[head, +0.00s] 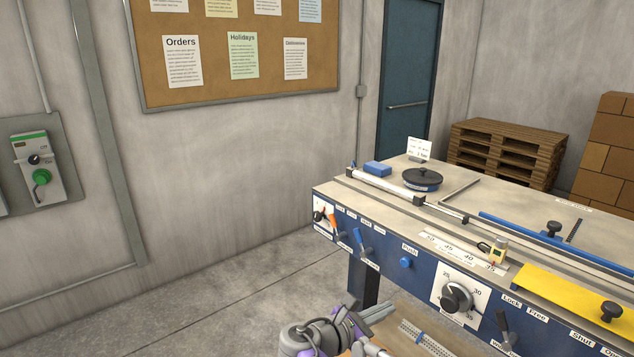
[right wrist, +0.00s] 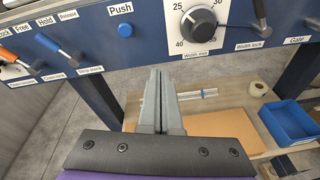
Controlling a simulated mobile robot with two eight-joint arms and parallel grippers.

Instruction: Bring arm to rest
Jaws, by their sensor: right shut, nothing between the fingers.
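My right gripper (right wrist: 160,112) shows in the right wrist view with its two grey fingers together and nothing between them. It is in front of the blue front panel of the laminating bench, below the blue Push button (right wrist: 125,30) and the black width dial (right wrist: 198,28). In the head view the right gripper (head: 372,312) is at the bottom, in front of the bench (head: 465,205) and apart from its panel. My left gripper does not show in either view.
The bench carries a yellow guard (head: 570,293), a black round weight (head: 422,179) and a blue block (head: 377,168). Levers (head: 358,240) stick out of its front. A lower shelf holds a blue bin (right wrist: 290,122) and cardboard (right wrist: 220,128). Floor to the left is clear.

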